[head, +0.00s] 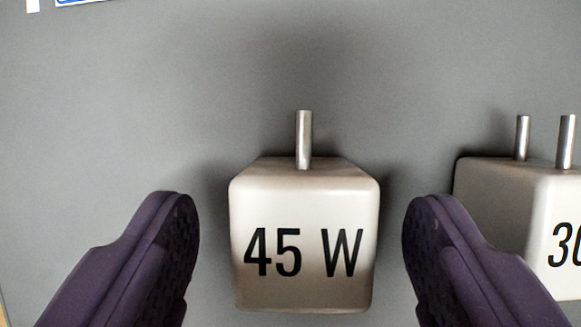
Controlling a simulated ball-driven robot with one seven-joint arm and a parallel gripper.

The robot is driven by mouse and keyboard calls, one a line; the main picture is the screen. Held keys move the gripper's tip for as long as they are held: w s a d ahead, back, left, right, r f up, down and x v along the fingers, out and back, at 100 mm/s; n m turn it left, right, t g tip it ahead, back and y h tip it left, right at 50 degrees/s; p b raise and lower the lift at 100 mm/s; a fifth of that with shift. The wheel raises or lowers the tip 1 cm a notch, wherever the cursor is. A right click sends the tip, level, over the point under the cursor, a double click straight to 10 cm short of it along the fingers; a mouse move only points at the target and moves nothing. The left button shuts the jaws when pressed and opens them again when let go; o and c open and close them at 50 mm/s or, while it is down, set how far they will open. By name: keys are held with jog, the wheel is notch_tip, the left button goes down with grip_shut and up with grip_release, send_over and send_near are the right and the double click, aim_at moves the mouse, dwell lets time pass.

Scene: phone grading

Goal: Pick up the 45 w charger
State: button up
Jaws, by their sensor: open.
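The 45 W charger (304,213) is a white, rounded block with black "45 W" lettering on the side facing me. Metal prong material stands up from its top; I see one pin from this angle. It rests on a grey surface in the middle of the head view. My gripper (300,235) is open, with one dark purple finger to the left of the charger and one to the right. A gap shows between each finger and the charger, and neither appears to touch it. Whether the fingertips are level with the charger in depth is hard to tell.
A second white charger (497,195), marked "30" and cut off by the right edge, stands close to the right finger with two metal pins up. The grey surface (130,110) is clear behind and left. A blue and white item (85,2) shows at the top left edge.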

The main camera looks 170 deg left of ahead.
jog(key=shift+x, duration=1.2)
jog(key=shift+r, duration=0.15)
jog(key=c, duration=1.1)
